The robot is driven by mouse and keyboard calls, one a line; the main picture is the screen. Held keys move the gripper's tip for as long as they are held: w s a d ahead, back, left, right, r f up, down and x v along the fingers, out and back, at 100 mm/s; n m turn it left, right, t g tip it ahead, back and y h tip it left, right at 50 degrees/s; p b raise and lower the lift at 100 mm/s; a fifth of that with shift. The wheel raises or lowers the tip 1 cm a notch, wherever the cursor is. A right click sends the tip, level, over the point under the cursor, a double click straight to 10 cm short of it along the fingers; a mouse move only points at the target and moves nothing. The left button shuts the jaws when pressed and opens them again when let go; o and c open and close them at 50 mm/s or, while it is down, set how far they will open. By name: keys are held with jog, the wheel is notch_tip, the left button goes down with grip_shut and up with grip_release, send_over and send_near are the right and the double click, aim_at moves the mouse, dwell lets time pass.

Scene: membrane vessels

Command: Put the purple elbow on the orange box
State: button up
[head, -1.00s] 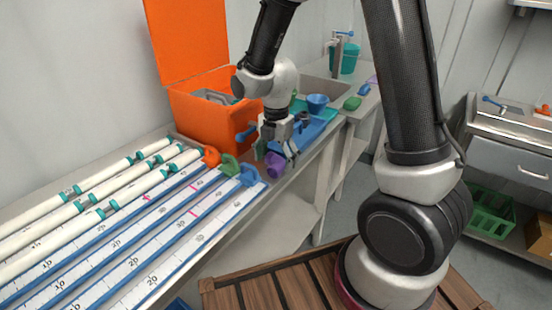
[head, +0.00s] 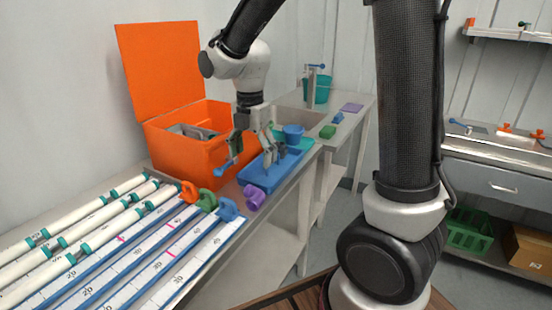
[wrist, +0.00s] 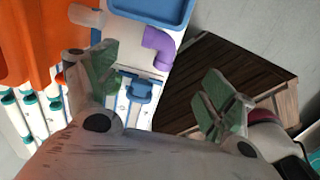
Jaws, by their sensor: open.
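The purple elbow (head: 254,196) lies on the bench top near its front edge, beside the blue tray. It also shows in the wrist view (wrist: 158,46), between and beyond my fingers. The orange box (head: 182,148) stands on the bench against the wall with its lid raised and grey items inside. Its orange side shows at the left of the wrist view (wrist: 28,40). My gripper (head: 258,152) is open and empty, above the bench in front of the box, higher than the elbow and not touching it.
A green block (head: 327,131) lies farther back.

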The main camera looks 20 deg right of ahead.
jog(key=s+d+r+m+t, duration=0.2)
jog(key=s+d+r+m, duration=0.3)
jog(key=m, duration=0.7)
jog(key=s+d+r+m+t, duration=0.2)
jog(key=s+d+r+m, duration=0.3)
jog(key=s+d+m, duration=0.4)
jog(key=s+m, duration=0.4)
jog(key=s, duration=0.1)
jog(key=shift+s+d, duration=0.15)
jog(key=shift+d, duration=0.1)
